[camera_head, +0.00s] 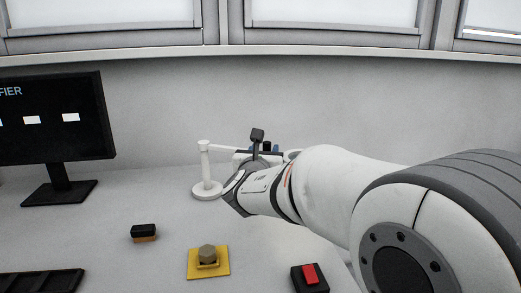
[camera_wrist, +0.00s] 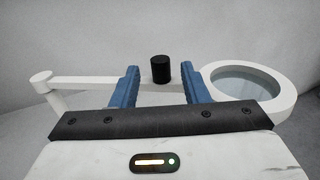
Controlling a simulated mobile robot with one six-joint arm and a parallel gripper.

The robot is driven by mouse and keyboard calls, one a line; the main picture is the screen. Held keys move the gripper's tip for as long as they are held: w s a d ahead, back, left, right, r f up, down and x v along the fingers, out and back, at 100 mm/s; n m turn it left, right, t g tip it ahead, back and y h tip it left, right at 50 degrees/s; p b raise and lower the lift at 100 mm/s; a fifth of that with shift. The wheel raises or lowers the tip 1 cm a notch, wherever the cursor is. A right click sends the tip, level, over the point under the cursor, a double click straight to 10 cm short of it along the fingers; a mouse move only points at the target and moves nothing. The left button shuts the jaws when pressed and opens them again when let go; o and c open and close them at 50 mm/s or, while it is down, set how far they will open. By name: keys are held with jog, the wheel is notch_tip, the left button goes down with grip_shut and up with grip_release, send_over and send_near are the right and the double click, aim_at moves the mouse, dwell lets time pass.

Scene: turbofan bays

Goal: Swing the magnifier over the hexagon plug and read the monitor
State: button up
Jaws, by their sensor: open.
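The magnifier stands at the back of the table, its white post (camera_head: 205,168) on a round base. In the wrist view its white arm (camera_wrist: 90,79) runs right to a round lens ring (camera_wrist: 284,92), and a black knob (camera_wrist: 160,68) stands up from the arm. My gripper (camera_wrist: 160,78) is open, with one blue finger on each side of the knob and gaps between. In the head view my arm hides most of the lens. The hexagon plug (camera_head: 207,253) sits on a yellow plate (camera_head: 194,268) at the front. The monitor (camera_head: 52,118) is at the left, partly cut off, showing "FIER" and white blocks.
A black block with a brown lower part (camera_head: 143,232) lies left of the plug. A black box with a red switch (camera_head: 310,275) is at the front right, near my arm. A keyboard-like black object (camera_head: 42,283) is at the front left.

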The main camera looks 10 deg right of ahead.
aim_at(265, 146)
jog(key=shift+x, duration=2.15)
jog(key=shift+c, duration=0.3)
grip_shut()
jog(key=shift+a, duration=0.1)
